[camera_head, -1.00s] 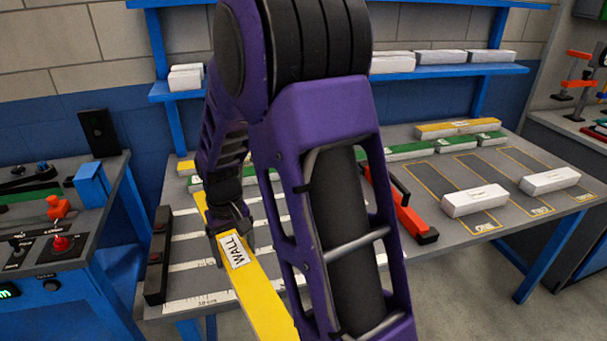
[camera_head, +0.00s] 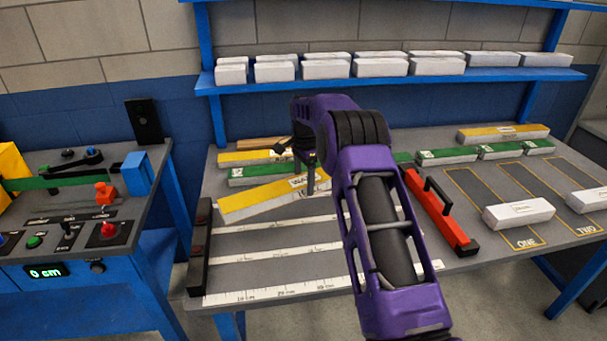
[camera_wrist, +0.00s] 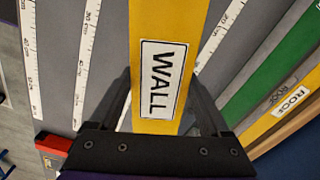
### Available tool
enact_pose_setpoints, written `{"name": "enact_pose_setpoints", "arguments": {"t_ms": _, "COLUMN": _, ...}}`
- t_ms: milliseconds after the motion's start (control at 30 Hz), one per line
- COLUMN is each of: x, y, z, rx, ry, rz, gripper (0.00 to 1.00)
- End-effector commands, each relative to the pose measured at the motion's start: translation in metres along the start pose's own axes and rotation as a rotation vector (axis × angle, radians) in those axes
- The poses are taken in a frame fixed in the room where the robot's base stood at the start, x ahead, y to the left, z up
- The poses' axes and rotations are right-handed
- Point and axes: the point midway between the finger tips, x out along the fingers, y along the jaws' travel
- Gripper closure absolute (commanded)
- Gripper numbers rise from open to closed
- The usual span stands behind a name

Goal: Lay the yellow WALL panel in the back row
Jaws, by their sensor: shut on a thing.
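The yellow WALL panel (camera_head: 255,203) is in my gripper (camera_head: 310,183), over the left part of the grey worktable. It lies roughly crosswise, skewed to the white measuring strips. In the wrist view the fingers (camera_wrist: 163,100) are shut on both sides of the panel beside its WALL label (camera_wrist: 163,80). The exact gap between panel and table cannot be told. Behind it lie a green panel (camera_head: 250,176) and a yellow panel (camera_head: 245,158). In the wrist view a yellow panel labelled ROOF (camera_wrist: 290,98) lies beyond the green one (camera_wrist: 268,65). My arm hides part of the table.
A black bar (camera_head: 200,245) edges the table's left side. White blocks (camera_head: 518,213) stand on the right, near marked bays. A blue shelf (camera_head: 400,83) with white blocks is behind. The front measuring strips (camera_head: 270,290) are clear.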

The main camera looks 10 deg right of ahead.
Motion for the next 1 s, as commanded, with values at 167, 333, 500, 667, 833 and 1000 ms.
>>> {"name": "enact_pose_setpoints", "arguments": {"t_ms": 167, "x": 0.007, "y": -0.021, "z": -0.008, "rx": 0.218, "ry": 0.002, "rz": -0.003, "gripper": 0.92}}
{"name": "enact_pose_setpoints", "arguments": {"t_ms": 333, "x": 0.010, "y": -0.027, "z": -0.011, "rx": 0.320, "ry": 0.003, "rz": -0.002, "gripper": 0.92}}
{"name": "enact_pose_setpoints", "arguments": {"t_ms": 500, "x": 0.015, "y": -0.028, "z": -0.012, "rx": 0.338, "ry": 0.004, "rz": -0.003, "gripper": 0.92}}
{"name": "enact_pose_setpoints", "arguments": {"t_ms": 667, "x": 0.027, "y": -0.028, "z": -0.012, "rx": 0.336, "ry": 0.004, "rz": -0.003, "gripper": 0.92}}
{"name": "enact_pose_setpoints", "arguments": {"t_ms": 833, "x": 0.045, "y": -0.027, "z": -0.013, "rx": 0.336, "ry": 0.004, "rz": -0.003, "gripper": 0.92}}
{"name": "enact_pose_setpoints", "arguments": {"t_ms": 1000, "x": 0.066, "y": -0.027, "z": -0.013, "rx": 0.336, "ry": 0.004, "rz": -0.002, "gripper": 0.92}}
